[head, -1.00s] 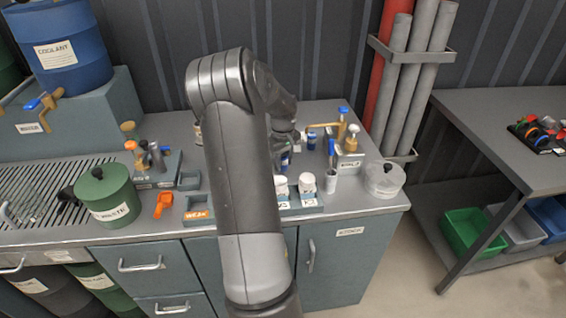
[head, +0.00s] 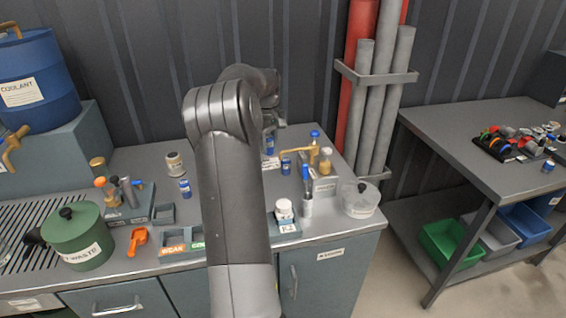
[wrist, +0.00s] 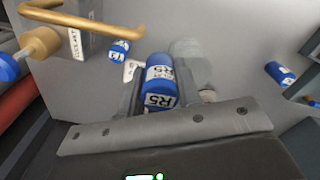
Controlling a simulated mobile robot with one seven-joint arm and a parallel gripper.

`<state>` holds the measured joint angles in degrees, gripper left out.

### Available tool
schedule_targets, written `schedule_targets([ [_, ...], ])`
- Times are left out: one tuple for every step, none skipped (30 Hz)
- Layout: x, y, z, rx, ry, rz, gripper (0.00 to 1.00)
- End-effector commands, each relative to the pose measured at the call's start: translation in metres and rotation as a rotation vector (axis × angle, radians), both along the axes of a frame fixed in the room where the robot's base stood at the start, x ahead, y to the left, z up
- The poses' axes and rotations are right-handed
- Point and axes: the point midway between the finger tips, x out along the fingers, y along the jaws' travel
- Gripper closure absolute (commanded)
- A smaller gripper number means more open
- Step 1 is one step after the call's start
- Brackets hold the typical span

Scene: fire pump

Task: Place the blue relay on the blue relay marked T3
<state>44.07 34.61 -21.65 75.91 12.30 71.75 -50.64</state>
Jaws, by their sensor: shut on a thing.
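My gripper (wrist: 160,100) is shut on a blue relay (wrist: 160,104) with a white band reading R5. A second R5 band shows just beyond it; I cannot tell whether that is a separate relay. In the head view my gripper (head: 269,130) is partly hidden by my arm, with blue (head: 269,146) showing at its end. Another blue relay (head: 285,165) stands near the brass tap, also in the wrist view (wrist: 119,50). A further blue relay (head: 184,187) stands left of my arm, also in the wrist view (wrist: 279,74). I cannot read a T3 mark.
The brass tap (head: 300,151) stands close to the gripper on the right. A grey bottle-like thing (wrist: 190,64) is beside the held relay. A white-capped jar (head: 284,208), a clear lidded tub (head: 360,198) and a green waste pot (head: 80,238) stand on the bench.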

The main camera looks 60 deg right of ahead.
Motion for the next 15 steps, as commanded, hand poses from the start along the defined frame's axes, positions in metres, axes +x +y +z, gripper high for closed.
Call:
schedule_targets([
  [-0.003,-0.016,0.005,-0.002,0.000,-0.010,0.92],
  [-0.003,-0.024,0.008,-0.003,-0.001,-0.013,0.92],
  [-0.005,-0.033,0.012,-0.002,-0.002,-0.018,0.92],
  [-0.006,-0.039,0.014,-0.001,-0.002,-0.022,0.92],
  [-0.008,-0.045,0.017,-0.002,-0.003,-0.026,0.92],
  [-0.010,-0.052,0.020,0.000,-0.002,-0.029,0.92],
  [-0.011,-0.057,0.022,0.000,-0.003,-0.032,0.92],
  [-0.012,-0.061,0.024,0.001,-0.005,-0.035,0.92],
  [-0.015,-0.066,0.026,0.002,-0.004,-0.039,0.92],
  [-0.016,-0.069,0.028,0.002,-0.005,-0.040,0.92],
  [-0.017,-0.072,0.029,0.003,-0.005,-0.042,0.92],
  [-0.018,-0.075,0.031,0.003,-0.005,-0.044,0.92],
  [-0.019,-0.076,0.031,0.003,-0.005,-0.045,0.92],
  [-0.019,-0.078,0.031,0.003,-0.006,-0.046,0.92],
  [-0.020,-0.079,0.028,0.004,-0.006,-0.046,0.92],
])
